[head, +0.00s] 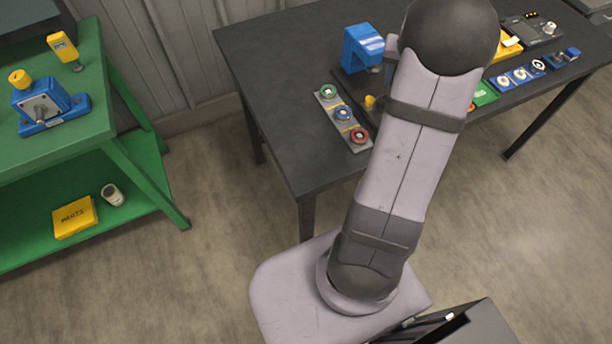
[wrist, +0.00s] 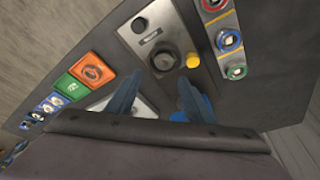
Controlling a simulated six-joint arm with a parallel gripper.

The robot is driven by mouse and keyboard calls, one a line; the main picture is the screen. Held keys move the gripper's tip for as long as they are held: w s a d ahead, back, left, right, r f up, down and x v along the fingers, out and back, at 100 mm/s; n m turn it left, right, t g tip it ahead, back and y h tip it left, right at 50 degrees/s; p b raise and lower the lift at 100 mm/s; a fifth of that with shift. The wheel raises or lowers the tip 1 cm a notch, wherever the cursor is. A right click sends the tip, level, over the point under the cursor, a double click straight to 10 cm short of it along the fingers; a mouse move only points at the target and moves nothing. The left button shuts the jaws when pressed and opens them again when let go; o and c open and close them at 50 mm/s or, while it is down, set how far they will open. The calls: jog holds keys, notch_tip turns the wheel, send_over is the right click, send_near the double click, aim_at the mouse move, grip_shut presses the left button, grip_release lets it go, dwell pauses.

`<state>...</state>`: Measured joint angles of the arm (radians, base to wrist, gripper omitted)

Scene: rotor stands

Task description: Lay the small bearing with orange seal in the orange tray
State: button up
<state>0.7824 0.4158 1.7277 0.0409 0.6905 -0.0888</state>
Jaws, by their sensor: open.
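The orange tray (wrist: 104,62) lies left of my gripper in the wrist view, beside a green tray (wrist: 69,92). A round dark and pale shape shows in the orange tray; I cannot tell whether it is a bearing or a marking. My gripper (wrist: 158,100) is open, its two blue fingers apart over the dark table, with no held part visible between them. In the head view my arm hides the gripper and most of the orange tray. I cannot pick out the small bearing with orange seal for certain.
A grey plate (wrist: 136,40) with a dark round fitting and a yellow knob (wrist: 193,62) lies ahead of the fingers. A strip (head: 325,101) carries green, blue and red rings. A blue press-like stand (head: 361,48) rises nearby. Blue trays (head: 519,76) with rings lie right.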

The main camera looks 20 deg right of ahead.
jog(key=a+n+y, duration=0.2)
jog(key=a+n, duration=0.1)
jog(key=a, duration=1.3)
jog(key=s+a+f+n+g, duration=0.1)
jog(key=s+a+f+n, duration=0.1)
jog(key=s+a, duration=0.5)
jog(key=s+a+f+n+g, duration=0.1)
jog(key=s+a+f+n, duration=0.1)
jog(key=s+a, duration=0.5)
jog(key=a+n, duration=0.1)
jog(key=a, duration=0.4)
jog(key=shift+g, duration=0.4)
notch_tip(320, 180, up, 14)
jog(key=p, duration=1.4)
jog(key=s+a+f+m+y+b, duration=0.1)
jog(key=a+f+b, duration=0.2)
jog(key=f+b, duration=2.25)
jog(key=a+f+b, duration=0.2)
jog(key=f+b, duration=2.2)
jog(key=f, duration=0.2)
jog(key=d+f+b, duration=0.2)
jog(key=f+b, duration=0.7)
jog(key=b, duration=0.1)
jog(key=d+f+n+b, duration=0.1)
jog(key=d+f+b, duration=0.2)
jog(key=f+b, duration=0.7)
jog(key=shift+w+f+h+b, duration=0.15)
jog(key=shift+w+h+b, duration=0.15)
jog(key=shift+w+b, duration=0.25)
